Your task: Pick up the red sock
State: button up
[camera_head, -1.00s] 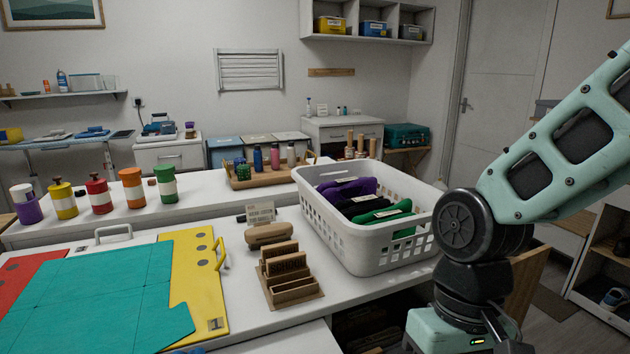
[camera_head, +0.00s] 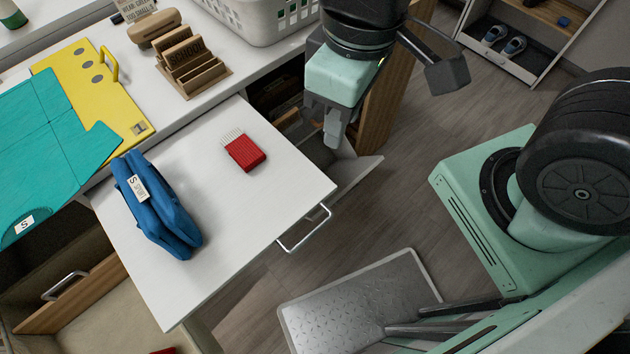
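No whole red sock can be made out. A small bit of red cloth-like material (camera_head: 163,351) shows at the bottom edge, in the open lower drawer (camera_head: 105,312); most of it is cut off, so I cannot tell what it is. A red block-shaped brush with pale bristles (camera_head: 246,153) lies on the white pull-out surface (camera_head: 215,215). A folded blue textile bundle (camera_head: 157,210) with an "S SPORT" tag lies left of it.
A white basket (camera_head: 262,25) and a wooden slotted holder (camera_head: 190,62) stand on the counter behind. A metal handle (camera_head: 305,230) juts from the pull-out's front. A wooden panel (camera_head: 385,90) stands behind my gripper. Shoes (camera_head: 504,42) sit on a rack at upper right.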

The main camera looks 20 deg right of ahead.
aim_at(243, 151)
jog(key=l+u, duration=0.15)
jog(key=u, duration=0.25)
jog(key=l+u, duration=0.15)
jog(key=u, duration=0.3)
jog(key=l+u, duration=0.2)
jog(key=u, duration=0.2)
jog(key=k+l+u, duration=0.2)
jog(key=l, duration=0.2)
jog(key=l+u, duration=0.2)
jog(key=l, duration=0.2)
jog(key=k+l+u, duration=0.2)
jog(key=l, duration=0.2)
jog(key=k+l+u, duration=0.2)
jog(key=l, duration=0.15)
jog(key=k+l, duration=0.2)
jog(key=l, duration=0.2)
jog(key=k+l, duration=0.2)
jog(key=l, duration=0.15)
jog(key=k+l+u, duration=0.1)
jog(key=l, duration=0.3)
jog(key=k+l, duration=0.3)
jog(key=l, duration=0.1)
